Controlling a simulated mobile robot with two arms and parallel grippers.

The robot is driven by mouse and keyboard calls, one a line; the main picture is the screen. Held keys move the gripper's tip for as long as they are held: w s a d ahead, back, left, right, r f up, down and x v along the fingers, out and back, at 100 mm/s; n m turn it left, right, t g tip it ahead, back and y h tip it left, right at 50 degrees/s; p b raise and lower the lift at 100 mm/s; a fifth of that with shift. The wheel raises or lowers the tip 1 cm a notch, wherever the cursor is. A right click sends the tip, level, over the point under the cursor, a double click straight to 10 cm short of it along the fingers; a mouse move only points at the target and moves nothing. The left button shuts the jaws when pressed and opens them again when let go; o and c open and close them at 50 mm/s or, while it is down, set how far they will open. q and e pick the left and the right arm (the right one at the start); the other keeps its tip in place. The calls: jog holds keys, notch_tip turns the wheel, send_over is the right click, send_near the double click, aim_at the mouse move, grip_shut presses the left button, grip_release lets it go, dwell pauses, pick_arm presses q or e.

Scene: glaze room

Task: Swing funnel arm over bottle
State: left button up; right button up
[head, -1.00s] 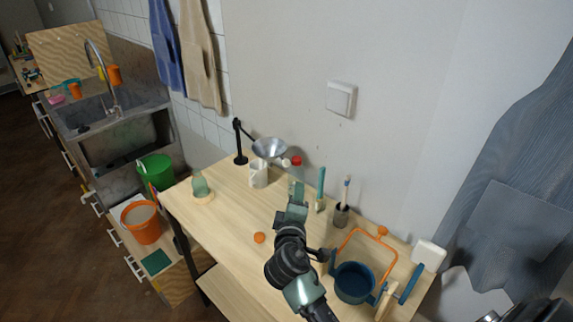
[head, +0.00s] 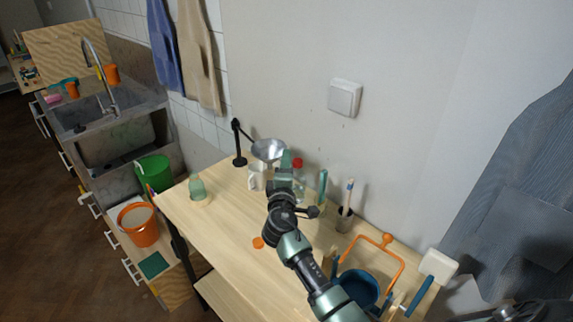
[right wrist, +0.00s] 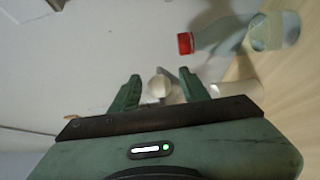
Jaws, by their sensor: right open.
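A black stand (head: 239,145) at the table's back left carries an arm with a grey metal funnel (head: 268,149). A greenish glass bottle (head: 197,188) stands upright on a round wooden base at the left, apart from the funnel. My right gripper (head: 286,158) is just right of the funnel, in front of its rim side. In the right wrist view, its open fingers (right wrist: 158,80) are either side of a pale round knob (right wrist: 159,86); I cannot tell if they touch it. In the head view the gripper hides that knob. My left gripper is not in view.
A white mug (head: 254,181) stands below the funnel. A red-capped clear bottle (head: 299,181) is close right of my gripper; it also shows in the wrist view (right wrist: 222,38). A brush cup (head: 344,220) and blue pot (head: 360,287) are further right.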

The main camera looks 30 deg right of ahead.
grip_shut()
jog(key=shift+f, duration=0.1)
dwell(1.3)
